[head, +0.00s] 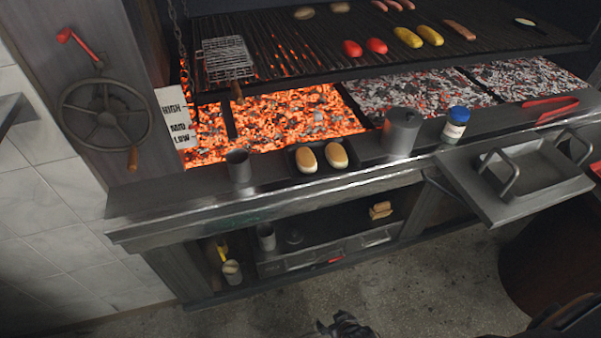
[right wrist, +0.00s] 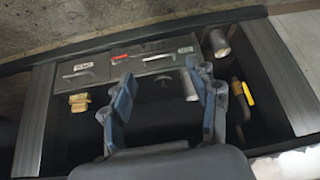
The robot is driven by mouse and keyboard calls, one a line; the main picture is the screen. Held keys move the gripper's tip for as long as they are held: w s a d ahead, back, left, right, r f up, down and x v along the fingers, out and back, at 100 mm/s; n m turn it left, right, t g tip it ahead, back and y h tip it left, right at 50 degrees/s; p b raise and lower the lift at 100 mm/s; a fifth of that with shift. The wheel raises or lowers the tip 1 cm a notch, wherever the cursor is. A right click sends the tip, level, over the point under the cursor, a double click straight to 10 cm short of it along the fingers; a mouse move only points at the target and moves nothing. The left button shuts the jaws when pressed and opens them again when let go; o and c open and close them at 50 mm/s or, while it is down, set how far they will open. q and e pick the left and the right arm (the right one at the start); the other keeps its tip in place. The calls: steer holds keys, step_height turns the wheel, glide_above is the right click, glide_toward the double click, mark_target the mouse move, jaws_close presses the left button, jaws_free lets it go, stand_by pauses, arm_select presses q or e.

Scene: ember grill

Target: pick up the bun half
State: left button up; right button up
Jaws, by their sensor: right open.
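Two golden bun halves, the left one (head: 307,160) and the right one (head: 336,155), lie side by side on a small dark tray (head: 322,173) on the grill's front ledge. Two more bun-like pieces (head: 304,12) (head: 340,7) lie at the back of the grate. My right gripper (head: 345,326) is at the bottom edge of the head view, low in front of the grill and well apart from the buns. In the right wrist view, it (right wrist: 162,72) is open with nothing between its fingers, facing the lower shelf. The buns are not seen there. My left gripper is not in view.
A metal cup (head: 239,167) stands left of the tray; a steel pot (head: 401,131) and a blue-lidded jar (head: 456,123) stand right. Glowing coals (head: 280,120) lie behind. The ledge (head: 200,205) overhangs a shelf holding cups and a sponge-like block (head: 380,210).

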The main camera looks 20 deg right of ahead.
steer(key=w+r+t, duration=0.2)
steer(key=w+r, duration=0.4)
steer(key=w, duration=0.2)
steer(key=m+t+b, duration=0.1)
steer(key=t+b, duration=0.3)
steer(key=t, duration=0.3)
glide_toward(309, 165)
steer(key=x, duration=0.5)
steer(key=shift+w, duration=0.25)
steer(key=shift+x, duration=3.3)
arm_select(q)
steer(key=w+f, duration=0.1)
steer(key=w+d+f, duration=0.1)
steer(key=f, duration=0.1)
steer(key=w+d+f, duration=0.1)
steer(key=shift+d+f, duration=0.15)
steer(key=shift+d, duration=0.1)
arm_select(e)
steer(key=shift+d, duration=0.1)
